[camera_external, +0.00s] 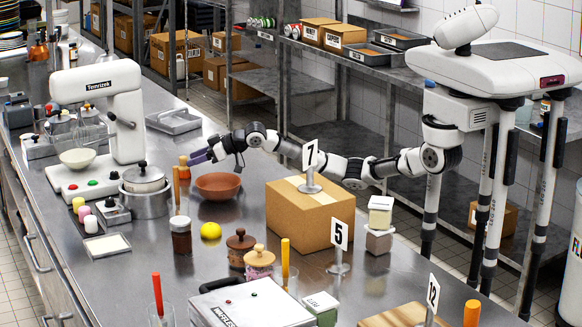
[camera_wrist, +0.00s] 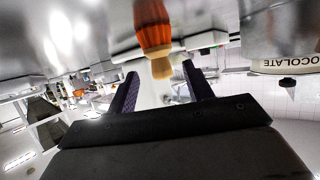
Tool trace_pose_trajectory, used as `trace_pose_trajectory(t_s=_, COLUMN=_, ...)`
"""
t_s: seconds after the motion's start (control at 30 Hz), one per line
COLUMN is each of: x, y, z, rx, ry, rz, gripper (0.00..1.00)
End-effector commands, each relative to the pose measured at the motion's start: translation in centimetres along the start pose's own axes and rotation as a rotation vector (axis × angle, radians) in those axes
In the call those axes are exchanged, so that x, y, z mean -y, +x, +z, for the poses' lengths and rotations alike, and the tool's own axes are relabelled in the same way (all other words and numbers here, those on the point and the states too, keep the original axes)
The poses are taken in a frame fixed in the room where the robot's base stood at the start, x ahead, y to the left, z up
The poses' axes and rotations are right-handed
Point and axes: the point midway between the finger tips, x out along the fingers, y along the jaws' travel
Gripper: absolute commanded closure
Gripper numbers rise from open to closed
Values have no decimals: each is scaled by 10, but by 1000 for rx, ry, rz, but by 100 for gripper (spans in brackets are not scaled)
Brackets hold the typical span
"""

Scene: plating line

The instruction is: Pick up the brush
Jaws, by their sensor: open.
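An upright orange-brown item with a pale tan end, which looks like the brush (camera_external: 183,172), stands on the steel counter near the red-brown bowl. In the wrist view, which is upside down, the brush (camera_wrist: 153,25) shows at the top centre. Its tan end lies in line with the gap between my fingers. My gripper (camera_external: 198,156) has purple fingers and reaches left, just beside the brush. In the wrist view my gripper (camera_wrist: 160,84) is open with nothing held. The brush appears just beyond the fingertips; I cannot tell whether it touches them.
A red-brown bowl (camera_external: 217,186) sits below my wrist. A steel pot (camera_external: 146,196) and a white Tenrizek machine (camera_external: 128,110) stand to the left. A cardboard box (camera_external: 308,215) with a number 7 sign stands under my forearm. A dark jar (camera_external: 181,240) and yellow ball (camera_external: 210,230) are in front.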

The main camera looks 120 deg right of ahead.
Motion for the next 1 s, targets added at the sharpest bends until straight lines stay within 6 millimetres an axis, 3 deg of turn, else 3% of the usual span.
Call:
trace_pose_trajectory(t_s=0.37, x=1, y=42, z=-5, rx=1, ry=-2, rz=2, gripper=49)
trace_pose_trajectory(t_s=0.7, x=1, y=48, z=-4, rx=-1, ry=-1, rz=1, gripper=49)
trace_pose_trajectory(t_s=1.0, x=1, y=47, z=-4, rx=-1, ry=-1, rz=1, gripper=87)
